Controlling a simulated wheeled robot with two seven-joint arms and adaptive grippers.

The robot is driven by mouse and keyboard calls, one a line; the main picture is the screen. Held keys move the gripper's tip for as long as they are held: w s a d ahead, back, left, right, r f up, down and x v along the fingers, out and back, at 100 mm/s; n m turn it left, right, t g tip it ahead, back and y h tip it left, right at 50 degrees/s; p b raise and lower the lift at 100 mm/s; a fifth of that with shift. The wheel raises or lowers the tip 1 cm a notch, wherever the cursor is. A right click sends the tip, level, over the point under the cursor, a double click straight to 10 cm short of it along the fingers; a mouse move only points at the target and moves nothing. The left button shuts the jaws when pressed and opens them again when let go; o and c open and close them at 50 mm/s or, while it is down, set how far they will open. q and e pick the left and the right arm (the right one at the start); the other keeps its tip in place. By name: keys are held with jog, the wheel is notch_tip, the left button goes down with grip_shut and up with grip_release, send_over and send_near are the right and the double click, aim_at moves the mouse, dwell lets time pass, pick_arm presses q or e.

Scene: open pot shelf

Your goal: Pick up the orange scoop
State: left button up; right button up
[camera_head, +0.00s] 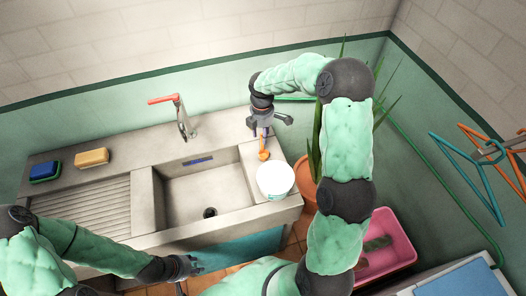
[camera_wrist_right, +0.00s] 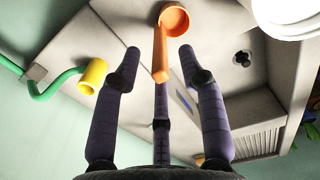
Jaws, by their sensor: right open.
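The orange scoop (camera_head: 264,154) lies on the counter to the right of the sink basin, just behind a white round container. In the right wrist view the scoop (camera_wrist_right: 160,55) has its round bowl away from me and its handle pointing toward my fingers. My right gripper (camera_head: 263,133) is above the handle end, pointing down. In the wrist view its dark fingers (camera_wrist_right: 160,62) are spread, with the handle end between the two outer fingertips. No grip on it shows. My left gripper (camera_head: 192,266) is low in front of the sink, away from the scoop; its fingers are too small to read.
The white container (camera_head: 275,178) stands close to the scoop. The sink basin (camera_head: 205,190) and red-handled faucet (camera_head: 182,120) are to the left. A potted plant (camera_head: 304,180) stands right of the counter. A yellow hose end (camera_wrist_right: 92,75) shows beside my fingers.

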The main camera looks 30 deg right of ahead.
aim_at(263, 148)
jog(key=shift+f+b, duration=0.65)
jog(key=shift+f, duration=2.5)
jog(key=shift+c, duration=0.3)
grip_shut()
